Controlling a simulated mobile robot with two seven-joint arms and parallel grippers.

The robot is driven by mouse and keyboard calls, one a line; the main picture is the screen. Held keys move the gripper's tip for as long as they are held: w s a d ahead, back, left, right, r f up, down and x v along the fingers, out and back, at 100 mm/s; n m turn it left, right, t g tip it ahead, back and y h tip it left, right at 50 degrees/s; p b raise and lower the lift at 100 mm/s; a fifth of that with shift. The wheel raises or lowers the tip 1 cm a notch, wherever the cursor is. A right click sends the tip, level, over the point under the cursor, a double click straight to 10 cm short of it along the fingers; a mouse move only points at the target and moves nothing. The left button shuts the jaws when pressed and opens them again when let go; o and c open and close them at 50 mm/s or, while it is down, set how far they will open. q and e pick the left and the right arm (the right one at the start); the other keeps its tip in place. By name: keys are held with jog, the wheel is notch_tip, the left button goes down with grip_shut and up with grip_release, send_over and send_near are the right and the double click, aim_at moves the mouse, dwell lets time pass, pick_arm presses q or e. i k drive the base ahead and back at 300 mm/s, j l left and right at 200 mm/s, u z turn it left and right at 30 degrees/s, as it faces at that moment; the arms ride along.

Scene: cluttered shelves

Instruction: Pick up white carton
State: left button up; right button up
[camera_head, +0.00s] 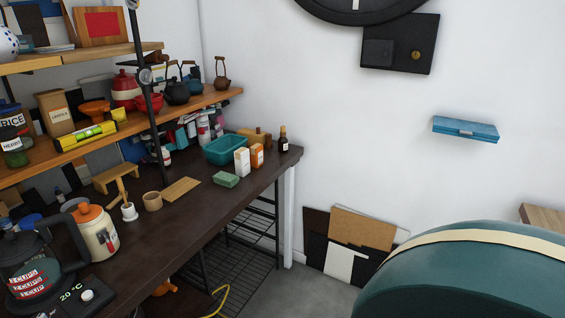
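A small white carton (242,161) stands upright near the far right end of the dark worktop. An orange-and-white carton (257,155) stands close beside it on the right. A teal bin (225,149) is just behind it to the left, and a green block (225,180) lies in front of it. Neither of my grippers shows in the head view.
The dark worktop (185,212) has bare room along its front edge. A dark bottle (283,139) stands at its far end. A kettle (38,262) and an orange-lidded jar (97,230) crowd the near left. Loaded shelves hang above the worktop. A large teal rounded object (465,275) fills the lower right.

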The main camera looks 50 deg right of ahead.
aim_at(241, 157)
jog(key=z, duration=1.2)
jog(key=i+l, duration=0.6)
jog(key=l, duration=0.15)
